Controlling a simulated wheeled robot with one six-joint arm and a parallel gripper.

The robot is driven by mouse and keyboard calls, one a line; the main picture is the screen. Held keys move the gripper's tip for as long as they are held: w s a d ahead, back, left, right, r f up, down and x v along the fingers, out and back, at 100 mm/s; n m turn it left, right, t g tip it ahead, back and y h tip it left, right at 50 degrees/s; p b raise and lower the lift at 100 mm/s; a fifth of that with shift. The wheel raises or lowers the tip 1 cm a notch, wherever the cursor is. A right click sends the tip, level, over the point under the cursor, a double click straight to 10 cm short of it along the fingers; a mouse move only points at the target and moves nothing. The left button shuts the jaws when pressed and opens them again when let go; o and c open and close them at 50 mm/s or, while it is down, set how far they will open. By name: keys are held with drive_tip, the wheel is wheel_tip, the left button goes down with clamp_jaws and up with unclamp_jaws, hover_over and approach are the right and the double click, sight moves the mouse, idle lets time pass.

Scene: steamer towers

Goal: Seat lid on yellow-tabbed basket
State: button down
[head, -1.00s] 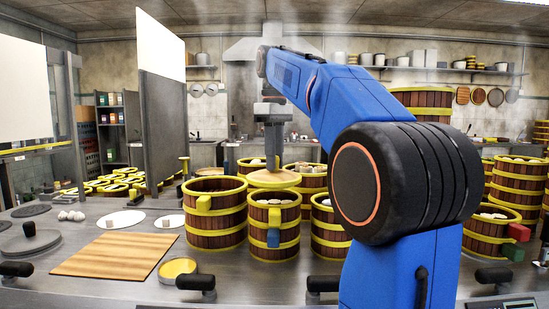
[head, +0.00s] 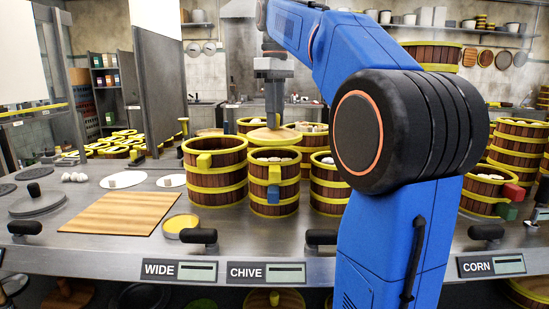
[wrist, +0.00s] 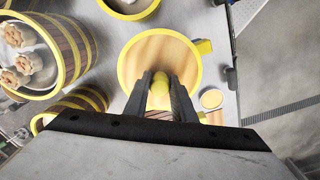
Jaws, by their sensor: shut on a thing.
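My gripper (head: 273,122) is shut on the yellow knob (wrist: 160,88) of a round wooden lid (head: 273,135) with a yellow rim. The lid (wrist: 160,50) looks roughly level. In the head view it appears just above the front middle stack, with buns showing below its edge. The stack's upper basket (head: 262,172) has a yellow tab (head: 274,173); the lower basket (head: 273,208) has a blue tab. The wrist view hides much of what lies under the lid.
Another basket (head: 328,195) stands close at the right of the stack, and more baskets stand behind. Tall stacks (head: 515,150) stand at far right. A wooden board (head: 120,213) and a yellow-rimmed round dish (head: 182,225) lie at front left. A grey panel (head: 160,95) rises behind.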

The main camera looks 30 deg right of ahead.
sight(275, 131)
drive_tip(key=shift+f, duration=0.15)
drive_tip(key=shift+f, duration=1.45)
drive_tip(key=shift+f, duration=0.65)
idle(0.8)
drive_tip(key=c, duration=1.4)
unclamp_jaws()
drive_tip(key=shift+r, duration=3.75)
